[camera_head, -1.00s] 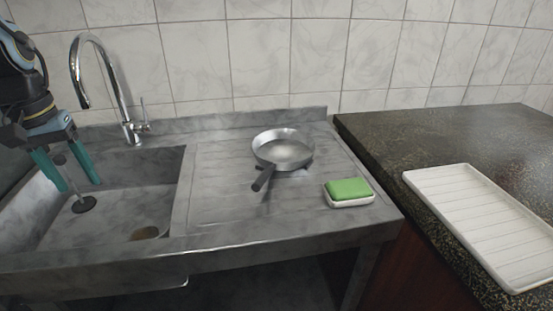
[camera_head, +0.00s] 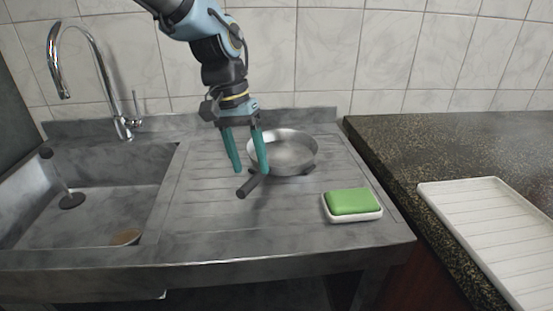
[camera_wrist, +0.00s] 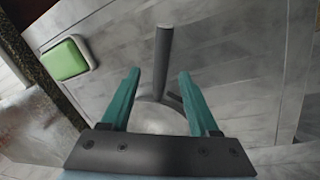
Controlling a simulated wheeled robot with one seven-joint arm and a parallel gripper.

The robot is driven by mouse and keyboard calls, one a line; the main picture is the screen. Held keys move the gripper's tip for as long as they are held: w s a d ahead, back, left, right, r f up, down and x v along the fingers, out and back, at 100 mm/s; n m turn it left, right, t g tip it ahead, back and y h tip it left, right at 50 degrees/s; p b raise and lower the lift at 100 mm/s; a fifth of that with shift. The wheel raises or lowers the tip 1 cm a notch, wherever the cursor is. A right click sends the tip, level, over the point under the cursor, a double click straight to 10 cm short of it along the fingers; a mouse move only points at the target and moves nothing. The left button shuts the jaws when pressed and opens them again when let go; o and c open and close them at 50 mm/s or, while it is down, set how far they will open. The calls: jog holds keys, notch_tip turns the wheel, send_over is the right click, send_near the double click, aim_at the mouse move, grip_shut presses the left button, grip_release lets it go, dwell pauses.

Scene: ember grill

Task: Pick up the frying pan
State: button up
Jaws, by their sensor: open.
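The frying pan (camera_head: 290,150) is a round silver pan on the ridged metal drainboard. Its dark handle (camera_head: 249,185) points toward the front left. My gripper (camera_head: 252,172) is open with teal fingers, pointing down just above the handle beside the pan's left rim. In the wrist view, the handle (camera_wrist: 163,62) extends away from between the spread fingers (camera_wrist: 160,75) and nothing is gripped. Much of the pan's bowl (camera_wrist: 158,112) is hidden there behind my gripper's base.
A green sponge (camera_head: 352,201) sits in a white dish right of the handle. The sink (camera_head: 95,200) with a tall curved faucet (camera_head: 90,70) is at the left. A white ribbed tray (camera_head: 490,225) lies on the dark speckled counter (camera_head: 420,150) at the right. The tiled wall stands behind.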

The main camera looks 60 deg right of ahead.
aim_at(255, 175)
jog(key=shift+s+d+f+p, duration=0.15)
jog(key=shift+f+p, duration=0.15)
jog(key=shift+f, duration=0.55)
jog(key=shift+s+d+f+p, duration=0.1)
jog(key=shift+f+p, duration=0.2)
jog(key=shift+f, duration=0.6)
jog(key=shift+s+d+f+p, duration=0.15)
jog(key=shift+f+p, duration=0.15)
jog(key=shift+f, duration=0.55)
grip_shut()
